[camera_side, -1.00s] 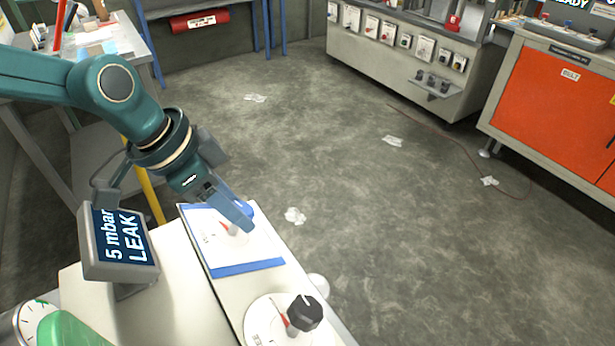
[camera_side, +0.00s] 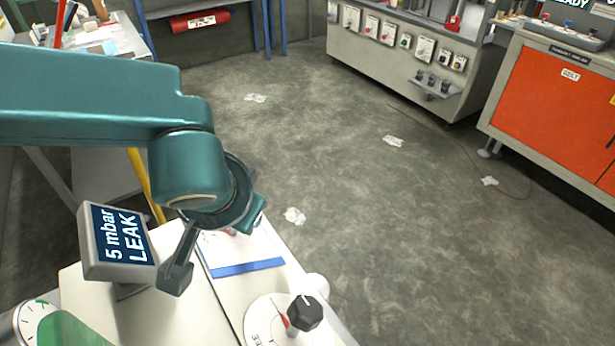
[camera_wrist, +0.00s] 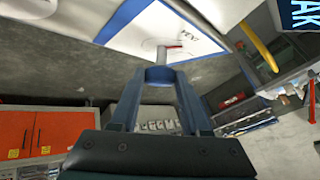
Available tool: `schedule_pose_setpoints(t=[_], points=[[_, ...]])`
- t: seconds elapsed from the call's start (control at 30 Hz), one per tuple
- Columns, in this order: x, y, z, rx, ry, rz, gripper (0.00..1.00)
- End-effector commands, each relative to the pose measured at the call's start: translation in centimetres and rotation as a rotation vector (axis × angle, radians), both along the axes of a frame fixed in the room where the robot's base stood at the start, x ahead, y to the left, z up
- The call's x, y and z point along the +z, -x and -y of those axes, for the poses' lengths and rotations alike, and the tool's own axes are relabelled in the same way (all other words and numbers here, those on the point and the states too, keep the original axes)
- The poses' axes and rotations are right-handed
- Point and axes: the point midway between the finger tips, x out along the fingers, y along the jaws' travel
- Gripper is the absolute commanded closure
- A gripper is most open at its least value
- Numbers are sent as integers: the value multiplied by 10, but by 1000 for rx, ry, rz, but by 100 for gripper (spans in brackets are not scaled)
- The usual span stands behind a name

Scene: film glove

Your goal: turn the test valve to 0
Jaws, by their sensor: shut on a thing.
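The valve shows in the wrist view as a blue knob (camera_wrist: 160,74) on a grey stem, with a red pointer (camera_wrist: 173,46) beside the stem. It stands on a white plate with blue edges (camera_side: 247,267). My gripper (camera_wrist: 161,83) is shut on the blue knob, one finger on each side. In the side view my wrist hides the knob and my fingertips. The print on the plate is too small or covered to read, so I cannot tell the pointer's exact mark. A display (camera_side: 118,235) reads "5 mbar LEAK".
A black knob (camera_side: 305,312) on a round white dial stands near the bench's front. A green-and-white round gauge (camera_side: 38,322) is at the lower left. An orange cabinet (camera_side: 555,95) and a grey panel bench (camera_side: 400,60) stand across the open floor.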

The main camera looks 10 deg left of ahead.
Motion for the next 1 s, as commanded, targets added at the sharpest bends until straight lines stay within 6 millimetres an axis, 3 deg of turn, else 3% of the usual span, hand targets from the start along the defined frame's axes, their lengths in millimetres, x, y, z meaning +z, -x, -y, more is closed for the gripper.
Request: schedule_pose_setpoints(t=[0.43, 1.0], points=[[-2, 1, 5, 228, -88, 90, 100], [-2, 1, 5, 298, -119, 116, 100]])
